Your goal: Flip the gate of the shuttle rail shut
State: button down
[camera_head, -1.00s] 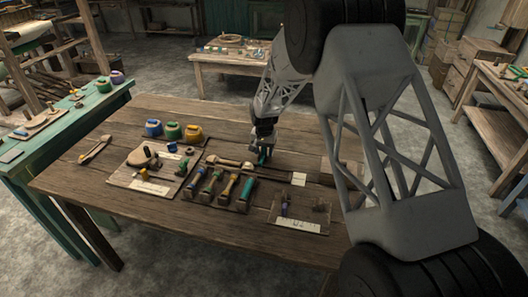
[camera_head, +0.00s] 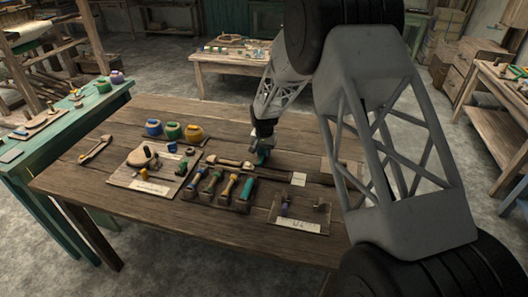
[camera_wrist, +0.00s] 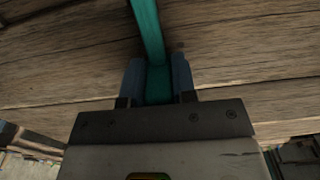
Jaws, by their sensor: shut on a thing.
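The shuttle rail (camera_head: 275,173) is a long dark strip on the brown wooden table, with a pale wooden shuttle (camera_head: 235,163) at its left part and a white label (camera_head: 299,179) at its right end. My gripper (camera_head: 262,157) is low over the table just behind the rail. It is shut on a teal piece, which looks like the rail's gate. In the wrist view the teal gate (camera_wrist: 150,30) is a narrow bar running up from between the two fingers (camera_wrist: 158,85). Its lower part is hidden by the gripper, and I cannot tell its exact angle to the rail.
In front of the rail is a rack of several coloured handles, one of them teal (camera_head: 246,188). A board with a wooden block (camera_head: 143,156) lies left, with blue, green and yellow pots (camera_head: 172,131) behind. A small board with pegs (camera_head: 300,222) lies front right. Free table lies at front left.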

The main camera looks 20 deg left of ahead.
aim_at(262, 157)
jog(key=shift+s, duration=1.2)
jog(key=c, duration=0.9)
grip_release()
jog(key=shift+r, duration=0.15)
jog(key=shift+r, duration=3.75)
